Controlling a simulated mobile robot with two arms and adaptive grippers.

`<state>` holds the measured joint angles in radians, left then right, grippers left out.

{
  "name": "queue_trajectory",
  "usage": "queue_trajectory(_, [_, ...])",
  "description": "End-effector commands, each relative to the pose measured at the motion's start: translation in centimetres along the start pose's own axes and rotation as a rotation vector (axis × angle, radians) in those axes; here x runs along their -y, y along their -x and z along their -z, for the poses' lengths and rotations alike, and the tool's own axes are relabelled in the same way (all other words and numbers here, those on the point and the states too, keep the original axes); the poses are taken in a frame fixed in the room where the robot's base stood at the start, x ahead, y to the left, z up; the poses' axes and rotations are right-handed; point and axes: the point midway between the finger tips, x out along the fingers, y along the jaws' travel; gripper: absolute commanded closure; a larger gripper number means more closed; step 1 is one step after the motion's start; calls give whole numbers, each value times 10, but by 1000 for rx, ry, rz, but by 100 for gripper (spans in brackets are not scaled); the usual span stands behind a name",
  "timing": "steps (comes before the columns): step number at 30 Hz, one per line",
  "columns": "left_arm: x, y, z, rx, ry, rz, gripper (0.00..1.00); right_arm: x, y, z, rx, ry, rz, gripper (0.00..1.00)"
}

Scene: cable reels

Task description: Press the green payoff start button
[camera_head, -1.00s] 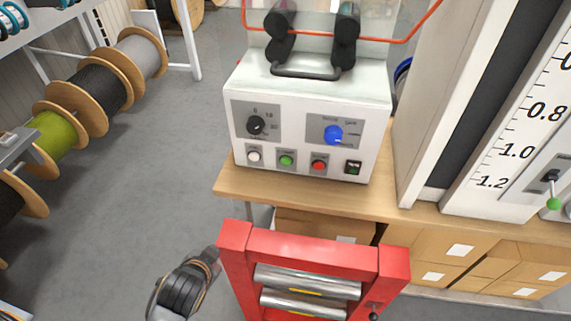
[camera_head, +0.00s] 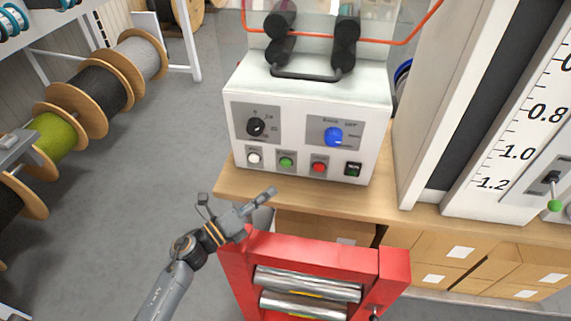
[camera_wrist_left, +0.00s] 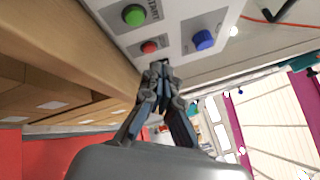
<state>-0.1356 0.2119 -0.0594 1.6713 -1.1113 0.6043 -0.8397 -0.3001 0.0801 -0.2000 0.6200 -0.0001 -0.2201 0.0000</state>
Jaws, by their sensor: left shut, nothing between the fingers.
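The green start button (camera_head: 286,162) sits on the front of the white control box (camera_head: 310,105), between a white button (camera_head: 254,158) and a red button (camera_head: 319,168). In the left wrist view, a green button (camera_wrist_left: 134,15) shows near the top, with a red button (camera_wrist_left: 149,47) beside it. My left gripper (camera_head: 270,193) is shut and empty, below and in front of the button row and apart from the green button. Its closed fingertips (camera_wrist_left: 158,68) point toward the panel in the wrist view. My right gripper is not in view.
The box stands on a wooden bench (camera_head: 235,185). A red frame with metal rollers (camera_head: 308,282) stands just below my left gripper. Black and blue knobs (camera_head: 333,136) stick out above the buttons. Cable reels (camera_head: 98,84) line the left; the floor between is clear.

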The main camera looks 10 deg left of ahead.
Motion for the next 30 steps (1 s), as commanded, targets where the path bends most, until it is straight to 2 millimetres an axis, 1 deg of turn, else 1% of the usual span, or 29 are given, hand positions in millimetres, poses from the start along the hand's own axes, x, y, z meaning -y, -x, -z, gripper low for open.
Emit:
queue_trajectory(1, [-1,-1,6,-40,-36,16,100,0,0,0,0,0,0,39])
queue_trajectory(4, [0,-1,17,-98,-86,41,100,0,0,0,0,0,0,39])
queue_trajectory(9, [0,0,23,-129,-110,55,100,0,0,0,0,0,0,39])
queue_trajectory(20, [-2,-3,21,-126,-108,55,100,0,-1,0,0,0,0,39])
queue_trajectory(23, [-6,-10,17,-125,-109,56,100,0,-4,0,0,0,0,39])
queue_trajectory(30, [-20,-36,2,-124,-108,56,100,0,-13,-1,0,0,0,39])
